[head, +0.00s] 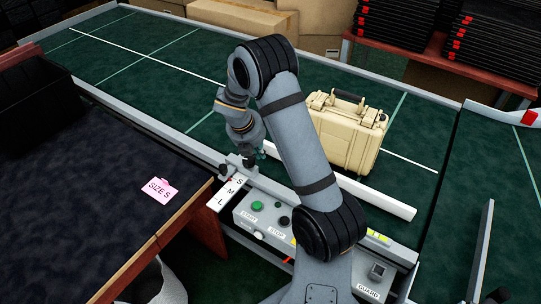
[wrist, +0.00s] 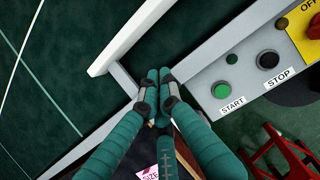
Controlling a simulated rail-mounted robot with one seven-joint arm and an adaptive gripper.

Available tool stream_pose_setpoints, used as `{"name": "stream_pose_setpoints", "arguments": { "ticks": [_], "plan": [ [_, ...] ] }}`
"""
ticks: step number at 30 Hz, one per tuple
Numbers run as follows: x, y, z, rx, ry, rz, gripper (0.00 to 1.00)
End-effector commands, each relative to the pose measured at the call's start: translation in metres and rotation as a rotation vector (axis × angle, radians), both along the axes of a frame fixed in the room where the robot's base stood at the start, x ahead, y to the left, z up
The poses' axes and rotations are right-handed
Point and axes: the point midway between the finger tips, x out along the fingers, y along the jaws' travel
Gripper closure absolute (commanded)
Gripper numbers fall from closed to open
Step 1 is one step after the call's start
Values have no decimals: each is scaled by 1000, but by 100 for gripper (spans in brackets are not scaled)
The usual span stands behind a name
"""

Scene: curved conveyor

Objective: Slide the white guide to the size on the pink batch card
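The pink batch card (head: 159,190) lies on the dark table at left and reads SIZE S; part of it shows at the bottom of the wrist view (wrist: 149,172). The white guide (head: 372,196) is a long bar along the conveyor's near side, also in the wrist view (wrist: 130,38). A grey bracket (wrist: 122,78) joins it near my gripper. The scale plate (head: 231,191) reads S, M, L; a small red mark is beside its S end. My gripper (head: 252,160) is at the bracket, fingertips (wrist: 158,80) together. Whether they pinch something thin is hidden.
A control box (head: 270,213) with a green START button (wrist: 221,91) and a black STOP button (wrist: 268,60) is right of my gripper. A cream case (head: 347,132) stands on the green belt (head: 130,60) behind the guide. The belt's left part is clear.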

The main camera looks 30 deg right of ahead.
Motion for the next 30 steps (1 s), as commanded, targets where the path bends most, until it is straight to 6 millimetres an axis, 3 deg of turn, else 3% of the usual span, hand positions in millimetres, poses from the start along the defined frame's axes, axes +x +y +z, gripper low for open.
{"name": "stream_pose_setpoints", "arguments": {
  "ticks": [11,19,30],
  "plan": [
    [10,-27,-74,2,1,-4,100],
    [24,-57,-69,3,-1,-6,100],
    [26,-63,-71,2,-2,-3,100]
  ]
}}
